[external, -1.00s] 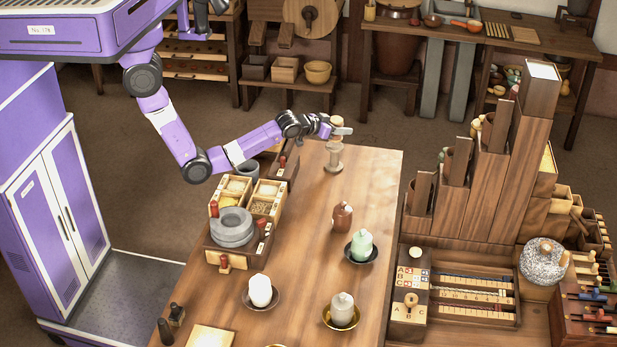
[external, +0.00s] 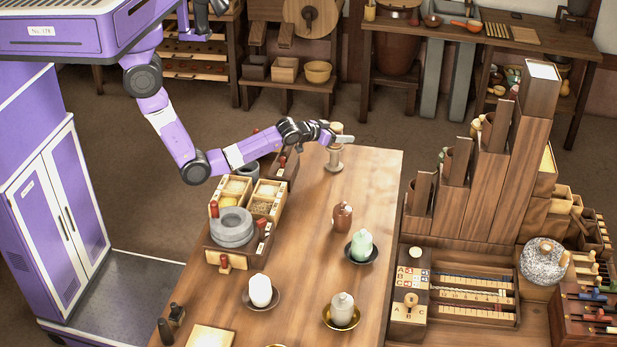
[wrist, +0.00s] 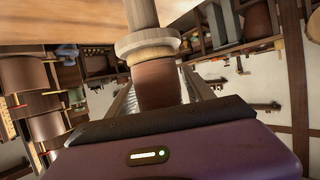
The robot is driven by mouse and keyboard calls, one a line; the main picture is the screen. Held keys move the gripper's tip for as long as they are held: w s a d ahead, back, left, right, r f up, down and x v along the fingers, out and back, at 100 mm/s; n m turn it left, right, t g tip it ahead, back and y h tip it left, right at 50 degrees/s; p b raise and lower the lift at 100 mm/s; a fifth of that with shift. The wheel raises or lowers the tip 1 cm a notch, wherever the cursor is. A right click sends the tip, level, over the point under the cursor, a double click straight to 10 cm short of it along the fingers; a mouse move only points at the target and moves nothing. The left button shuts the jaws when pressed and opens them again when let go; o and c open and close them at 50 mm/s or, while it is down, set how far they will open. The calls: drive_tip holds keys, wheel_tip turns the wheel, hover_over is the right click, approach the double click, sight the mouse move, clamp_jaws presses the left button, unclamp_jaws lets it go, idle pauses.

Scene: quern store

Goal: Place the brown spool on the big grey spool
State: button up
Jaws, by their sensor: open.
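The big grey spool (external: 333,161) stands upright at the far end of the wooden table. In the wrist view, where the table is at the top, its pale stem (wrist: 141,14) ends in a wide rim. The brown spool (wrist: 158,84) is directly against that rim, in line with the stem, and appears to rest on it. In the external view only its pale top end (external: 337,127) shows clearly. My gripper (external: 341,138) is level with the brown spool. Its jaws (wrist: 158,95) are open, one on each side of the brown spool.
Grain boxes (external: 266,198) and a stack of grey stones (external: 232,227) stand on the table's left side. A brown jar (external: 342,216), a green jar (external: 361,246) and two pale ones stand nearer. The table around the grey spool is mostly clear.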

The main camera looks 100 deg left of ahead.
drive_tip(key=shift+r, duration=0.15)
drive_tip(key=v, duration=1.2)
drive_tip(key=s+d+f+m+t+h, duration=0.1)
drive_tip(key=s+d+f+m, duration=0.15)
drive_tip(key=d, duration=0.25)
drive_tip(key=s+d+f+m+t+h, duration=0.1)
drive_tip(key=s+d+f, duration=0.15)
drive_tip(key=d, duration=0.25)
drive_tip(key=s+d+m+h, duration=0.1)
drive_tip(key=s+d, duration=0.4)
drive_tip(key=s+d+m+t+h, duration=0.1)
drive_tip(key=s+d+h, duration=0.1)
drive_tip(key=s+d, duration=0.3)
drive_tip(key=s+d+m+t+h, duration=0.1)
drive_tip(key=s+d+m+h, duration=0.1)
drive_tip(key=s+d, duration=0.3)
drive_tip(key=shift+s+d+r, duration=0.1)
drive_tip(key=shift+s+d, duration=0.05)
drive_tip(key=shift+d, duration=0.45)
drive_tip(key=shift+s+d+r, duration=0.1)
drive_tip(key=shift+d, duration=0.45)
drive_tip(key=s+d+r+m+t+h, duration=0.1)
drive_tip(key=s+d+r, duration=0.3)
drive_tip(key=s, duration=0.5)
wheel_tip(320, 180, up, 3)
drive_tip(key=shift+d+f+h, duration=0.15)
drive_tip(key=shift+d+h, duration=0.25)
drive_tip(key=shift+h, duration=0.4)
drive_tip(key=shift+s+m, duration=0.1)
drive_tip(key=shift+m, duration=0.15)
